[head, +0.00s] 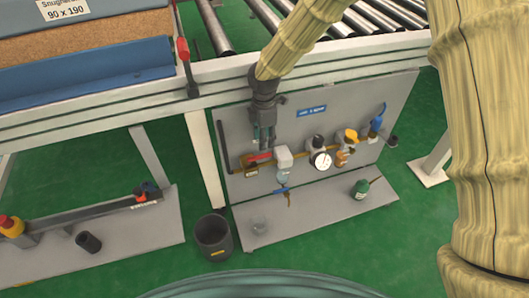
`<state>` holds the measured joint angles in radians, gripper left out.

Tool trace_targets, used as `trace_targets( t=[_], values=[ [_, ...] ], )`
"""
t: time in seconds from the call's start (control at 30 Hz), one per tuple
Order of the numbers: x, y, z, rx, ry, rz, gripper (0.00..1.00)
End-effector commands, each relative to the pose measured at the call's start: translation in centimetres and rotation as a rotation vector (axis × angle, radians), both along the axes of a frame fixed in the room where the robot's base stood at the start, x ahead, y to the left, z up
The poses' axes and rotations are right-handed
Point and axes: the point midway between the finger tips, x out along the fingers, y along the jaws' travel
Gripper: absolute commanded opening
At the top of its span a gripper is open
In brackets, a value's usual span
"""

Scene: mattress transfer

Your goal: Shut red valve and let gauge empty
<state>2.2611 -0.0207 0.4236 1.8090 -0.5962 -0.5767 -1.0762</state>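The red valve (259,157) is at the left end of a brass pipe line on a grey panel. Its red lever lies roughly along the pipe. The round white gauge (321,160) sits further right on the same line; its needle is too small to read. My gripper (264,143) points down in front of the panel, just above the red lever. Its two fingers look parted, with nothing seen between them. I cannot tell whether a fingertip touches the lever.
On the panel are a white block (283,157), a yellow-topped fitting (350,137), a blue-handled part (377,122) and a lower blue valve (284,190). A green bottle (361,188) stands on the ledge. A dark bin (213,236) stands left. A roller conveyor frame (120,105) runs above.

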Motion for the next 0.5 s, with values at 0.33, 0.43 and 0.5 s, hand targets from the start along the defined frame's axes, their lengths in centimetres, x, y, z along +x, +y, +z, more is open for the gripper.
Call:
trace_targets(
  t=[0.33,0.43,0.5],
  values=[
    [0.0,0.0,-5.5,0.001,0.001,-0.002,0.36],
    [0.0,0.0,-6.3,0.001,0.000,-0.002,0.36],
    [0.0,0.0,-6.7,0.001,0.000,-0.002,0.36]
  ],
)
